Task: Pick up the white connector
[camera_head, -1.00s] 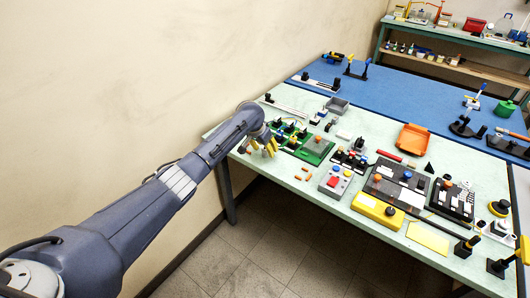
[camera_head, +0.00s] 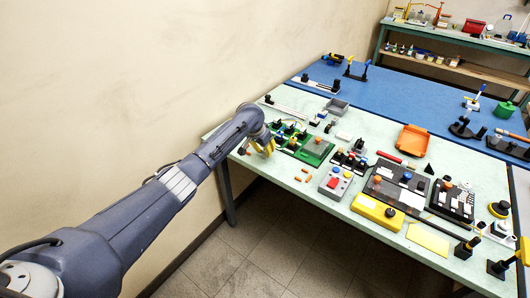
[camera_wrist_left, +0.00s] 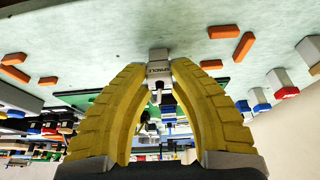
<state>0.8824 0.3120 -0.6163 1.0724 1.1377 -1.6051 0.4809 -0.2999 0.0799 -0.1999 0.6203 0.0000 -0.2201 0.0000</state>
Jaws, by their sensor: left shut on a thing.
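In the head view my left gripper (camera_head: 268,150) is low over the near left part of the pale green table, by the green board (camera_head: 318,150). The connector cannot be made out in the head view, where the fingers cover that spot. I cannot tell whether it touches the table.
Small orange blocks (camera_wrist_left: 243,46) lie near the gripper. A grey box with coloured buttons (camera_head: 335,182) and black boards (camera_head: 398,185) stand to the right. An orange tray (camera_head: 412,139) lies farther back. The table (camera_head: 300,205) has some bare surface along its front edge.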

